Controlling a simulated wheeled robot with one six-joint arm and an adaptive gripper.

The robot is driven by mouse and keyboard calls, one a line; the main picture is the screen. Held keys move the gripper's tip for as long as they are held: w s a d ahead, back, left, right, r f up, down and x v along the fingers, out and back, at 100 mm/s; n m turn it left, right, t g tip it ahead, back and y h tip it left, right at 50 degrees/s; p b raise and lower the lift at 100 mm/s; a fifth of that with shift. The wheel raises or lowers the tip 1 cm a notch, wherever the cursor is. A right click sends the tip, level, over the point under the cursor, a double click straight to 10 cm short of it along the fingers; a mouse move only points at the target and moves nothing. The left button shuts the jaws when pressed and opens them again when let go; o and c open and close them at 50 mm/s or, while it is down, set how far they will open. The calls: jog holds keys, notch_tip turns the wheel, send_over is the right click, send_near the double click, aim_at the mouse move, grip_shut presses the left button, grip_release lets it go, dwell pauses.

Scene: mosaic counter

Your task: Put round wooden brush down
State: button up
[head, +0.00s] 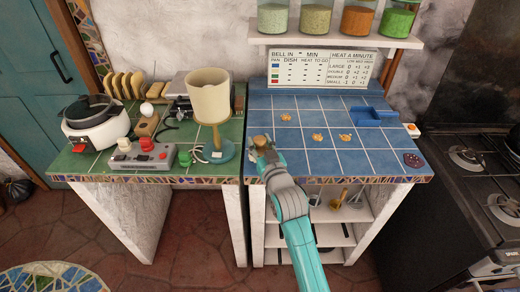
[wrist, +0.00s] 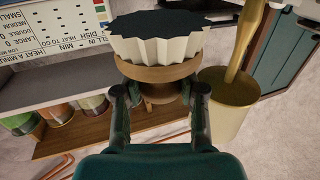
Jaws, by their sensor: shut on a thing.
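The round wooden brush (wrist: 160,72) is held between the fingers of my gripper (wrist: 160,100) in the wrist view. It has a round wooden body, pale fluted bristles and a dark face turned away from my palm. In the head view, the brush (head: 261,141) is a small tan shape at the tip of my gripper (head: 264,152). It appears over the left part of the blue-tiled counter (head: 295,155), near the counter's seam with the green one. I cannot tell whether the brush touches the tiles. My arm hides part of the counter's front edge.
A lamp (head: 209,97) with a cream shade stands close to the left. A control box (head: 142,156) and rice cooker (head: 95,122) are on the green counter. Small orange pieces (head: 317,137), a blue tray (head: 372,116) and a dark red disc (head: 413,160) lie right. Front-middle tiles are clear.

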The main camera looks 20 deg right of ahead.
jog(key=shift+f, duration=1.25)
jog(key=shift+f, duration=0.1)
jog(key=o, duration=1)
jog(key=shift+c, duration=0.2)
jog(key=shift+s, duration=0.1)
jog(key=s, duration=1.1)
jog(key=shift+s, duration=0.4)
